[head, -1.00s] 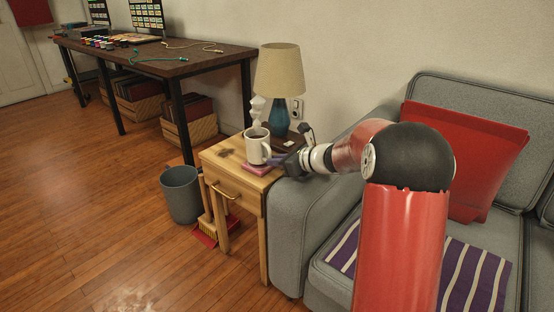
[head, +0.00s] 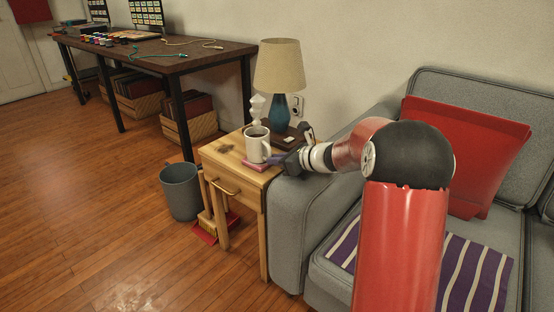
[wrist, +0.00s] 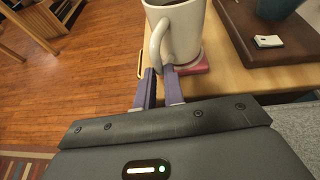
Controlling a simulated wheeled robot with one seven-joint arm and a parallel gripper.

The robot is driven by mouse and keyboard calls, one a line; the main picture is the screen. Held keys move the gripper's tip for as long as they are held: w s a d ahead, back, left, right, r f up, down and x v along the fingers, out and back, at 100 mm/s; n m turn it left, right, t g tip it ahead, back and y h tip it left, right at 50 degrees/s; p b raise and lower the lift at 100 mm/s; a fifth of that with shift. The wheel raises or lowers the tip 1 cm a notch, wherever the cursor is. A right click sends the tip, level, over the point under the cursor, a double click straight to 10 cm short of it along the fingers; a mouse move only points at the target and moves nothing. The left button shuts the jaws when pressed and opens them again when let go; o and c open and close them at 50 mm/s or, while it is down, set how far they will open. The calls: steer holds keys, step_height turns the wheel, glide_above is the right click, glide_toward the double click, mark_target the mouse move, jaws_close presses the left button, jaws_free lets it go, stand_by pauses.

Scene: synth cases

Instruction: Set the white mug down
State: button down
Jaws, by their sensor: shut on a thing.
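The white mug (head: 256,146) stands upright with dark liquid inside, over a pink coaster (head: 254,166) on the small wooden side table (head: 222,158). In the wrist view the white mug (wrist: 183,30) appears at the top, and its base looks to be on or just above the pink coaster (wrist: 194,66); I cannot tell if it touches. My gripper (head: 272,160) reaches in from the right. In the wrist view my gripper (wrist: 160,75) has its two purple fingers shut on the mug's handle.
A lamp (head: 279,75), a white figurine (head: 256,108) and a dark tray (head: 288,138) stand behind the mug. The grey sofa (head: 300,215) borders the table on the right. A grey bin (head: 180,192) stands on the floor at the left.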

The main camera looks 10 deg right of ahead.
steer(key=c, duration=1.4)
jaws_free()
steer(key=v, duration=0.7)
steer(key=shift+s+r, duration=0.25)
steer(key=shift+s, duration=0.05)
steer(key=s+a+r+n+g+h+p, duration=0.1)
steer(key=s+a+r+n+g, duration=0.15)
steer(key=s+a+n, duration=0.4)
steer(key=s+a+r+n+g+h, duration=0.1)
steer(key=s+a+n+g, duration=0.25)
steer(key=s+n, duration=0.5)
steer(key=s+d+f+n+t+h+p, duration=0.1)
steer(key=s+n+h, duration=0.5)
steer(key=s+n, duration=0.6)
steer(key=s+d, duration=0.1)
steer(key=s, duration=0.5)
steer(key=shift+s+d+n+h, duration=0.25)
steer(key=shift+s+n+h, duration=0.05)
steer(key=shift+s, duration=0.1)
